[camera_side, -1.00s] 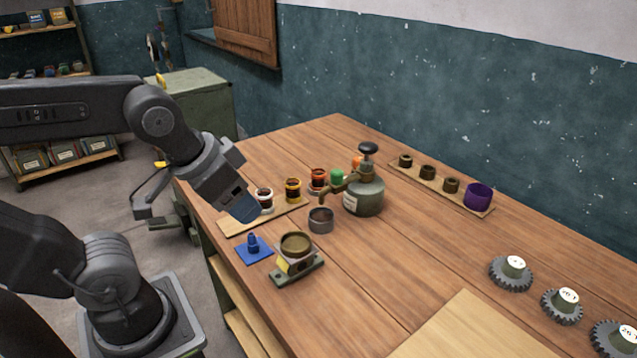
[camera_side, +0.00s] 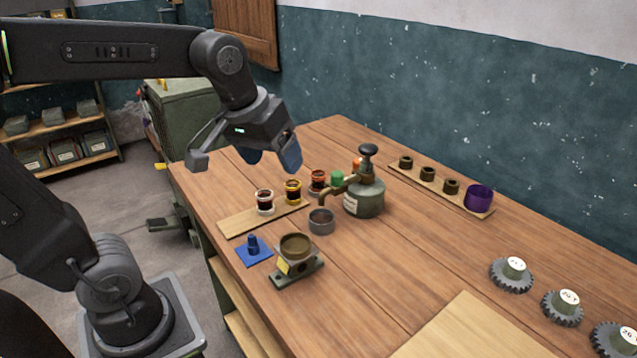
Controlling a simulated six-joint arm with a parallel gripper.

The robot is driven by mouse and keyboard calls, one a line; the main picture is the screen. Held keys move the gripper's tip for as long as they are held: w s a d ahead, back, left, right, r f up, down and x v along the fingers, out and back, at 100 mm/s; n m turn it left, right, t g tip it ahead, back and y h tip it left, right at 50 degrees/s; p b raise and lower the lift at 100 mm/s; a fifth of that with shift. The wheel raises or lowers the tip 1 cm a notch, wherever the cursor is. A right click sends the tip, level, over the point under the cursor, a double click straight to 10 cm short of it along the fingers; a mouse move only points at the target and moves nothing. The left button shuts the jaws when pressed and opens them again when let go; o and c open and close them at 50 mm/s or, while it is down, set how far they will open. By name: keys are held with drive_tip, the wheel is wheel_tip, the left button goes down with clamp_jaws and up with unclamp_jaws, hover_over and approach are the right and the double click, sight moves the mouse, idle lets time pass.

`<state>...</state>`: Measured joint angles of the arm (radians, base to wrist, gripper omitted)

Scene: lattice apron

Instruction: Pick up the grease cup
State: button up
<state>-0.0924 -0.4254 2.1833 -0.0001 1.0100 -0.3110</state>
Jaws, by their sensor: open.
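Two cups could be the grease cup, and I cannot tell which it is. A small grey metal cup (camera_side: 321,221) stands on the table near the spout of a green pump can (camera_side: 364,196). A round cup with a brown top (camera_side: 296,246) sits in a green-grey stand (camera_side: 297,273) nearer the front edge. My gripper (camera_side: 270,158) has blue fingertips, is open and empty, and hangs in the air above the table's left part. It is up and left of both cups and touches neither.
Three small jars (camera_side: 293,191) stand on a wooden strip (camera_side: 238,223) below my gripper. A blue peg (camera_side: 253,244) is on a blue mat. Brown rings and a purple cup (camera_side: 479,198) line the back. Gears (camera_side: 511,273) lie at right. The table's middle is clear.

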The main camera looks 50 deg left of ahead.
drive_tip(key=w+a+n+g, duration=0.1)
drive_tip(key=w+a+n, duration=0.25)
drive_tip(key=w, duration=0.35)
drive_tip(key=n+g, duration=0.3)
drive_tip(key=n, duration=0.8)
approach(318, 173)
wheel_tip(318, 173, down, 11)
drive_tip(key=shift+r, duration=0.1)
drive_tip(key=c, duration=1.1)
drive_tip(key=shift+r, duration=0.1)
